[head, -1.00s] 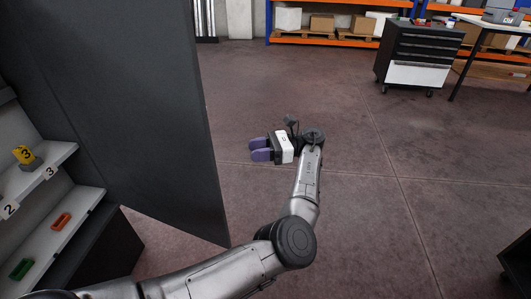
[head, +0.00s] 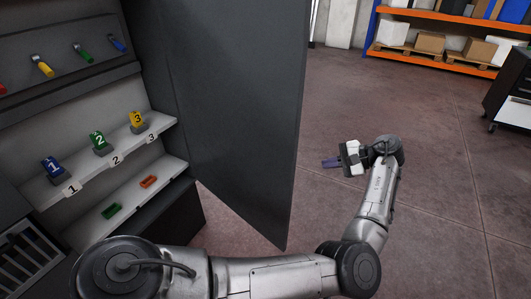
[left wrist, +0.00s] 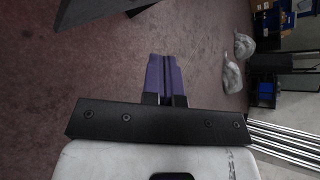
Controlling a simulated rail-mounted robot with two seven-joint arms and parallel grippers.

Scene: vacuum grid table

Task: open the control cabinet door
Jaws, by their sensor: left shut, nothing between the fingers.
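The control cabinet (head: 100,85) stands at the left in the head view, and its shelves show. Its dark grey door (head: 235,110) stands wide open, swung out to the right of the shelves. No handle shows on the visible door face. My left gripper (head: 329,162) is to the right of the door's free edge, apart from it, with its purple fingers pointing left. In the left wrist view the fingers (left wrist: 165,62) are together with nothing between them. A dark panel edge (left wrist: 100,8) shows at the top of that view. My right gripper is not in view.
Inside the cabinet are numbered blue (head: 52,166), green (head: 99,142) and yellow (head: 137,119) blocks, with coloured-handled items above. An orange shelf rack (head: 440,50) and a dark drawer cart (head: 512,95) stand far back right. The floor around my gripper is clear.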

